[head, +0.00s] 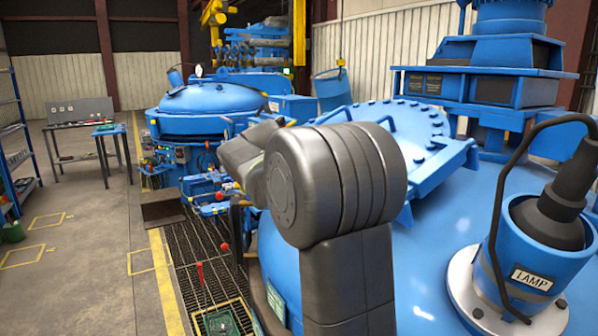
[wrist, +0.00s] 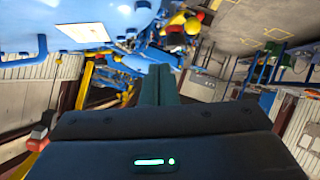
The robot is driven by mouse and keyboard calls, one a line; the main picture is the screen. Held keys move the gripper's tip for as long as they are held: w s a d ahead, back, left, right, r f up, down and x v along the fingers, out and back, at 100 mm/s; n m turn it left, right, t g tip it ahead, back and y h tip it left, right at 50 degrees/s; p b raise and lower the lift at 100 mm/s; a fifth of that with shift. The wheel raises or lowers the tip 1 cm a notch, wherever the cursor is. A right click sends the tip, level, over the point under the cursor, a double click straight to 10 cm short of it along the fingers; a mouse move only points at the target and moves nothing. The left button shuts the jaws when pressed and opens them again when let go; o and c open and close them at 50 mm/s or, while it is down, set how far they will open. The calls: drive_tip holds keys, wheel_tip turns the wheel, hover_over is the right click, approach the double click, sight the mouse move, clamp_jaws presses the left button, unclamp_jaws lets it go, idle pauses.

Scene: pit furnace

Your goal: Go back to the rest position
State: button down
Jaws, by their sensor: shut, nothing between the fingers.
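My gripper (wrist: 160,85) shows in the wrist view, its dark fingers together and empty, pointing away from the camera. In the head view my grey arm stands in the middle of the picture and hides the gripper behind its thick joint. The wrist view is upside down, with the blue vessel (wrist: 60,22) at its upper left and the floor at its upper right. The gripper appears apart from everything around it, though the distance is hard to tell.
A large blue furnace vessel (head: 450,240) fills the right, with a lamp housing (head: 530,250) on it. A second blue lidded vessel (head: 205,108) stands behind. A workbench (head: 85,140) and blue shelving (head: 15,140) are at the left. The concrete floor (head: 90,220) there is mostly clear.

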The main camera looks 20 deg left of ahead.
idle(0.3)
drive_tip(key=w+f, duration=0.2)
drive_tip(key=f, duration=0.1)
drive_tip(key=w+a+f, duration=0.1)
drive_tip(key=w+f, duration=0.2)
drive_tip(key=f, duration=0.1)
drive_tip(key=w+a+f+p, duration=0.1)
drive_tip(key=w+f, duration=0.1)
drive_tip(key=f, duration=0.1)
drive_tip(key=shift+w+a+f, duration=0.15)
drive_tip(key=shift+w+a, duration=0.1)
drive_tip(key=shift+w, duration=0.15)
